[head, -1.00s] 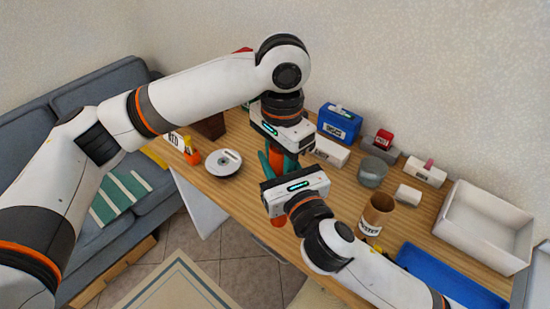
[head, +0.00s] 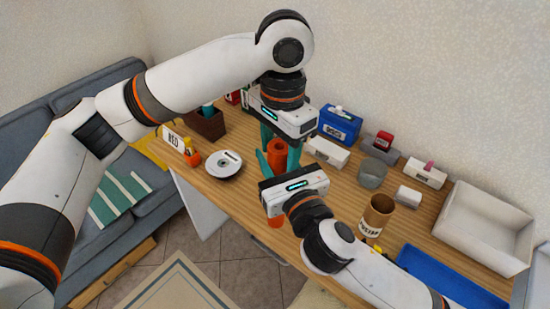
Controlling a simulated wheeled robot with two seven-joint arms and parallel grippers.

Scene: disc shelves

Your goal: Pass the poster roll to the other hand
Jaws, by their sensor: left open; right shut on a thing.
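The poster roll is an orange-red tube (head: 277,155) standing upright between my two grippers, above the table.
The wooden table (head: 240,199) holds a disc stack (head: 224,164), a blue box (head: 340,123), a glass jar (head: 372,173), a brown cup (head: 377,215), a white tray (head: 482,232) and a blue tray (head: 448,277). A sofa (head: 60,110) stands at the left.

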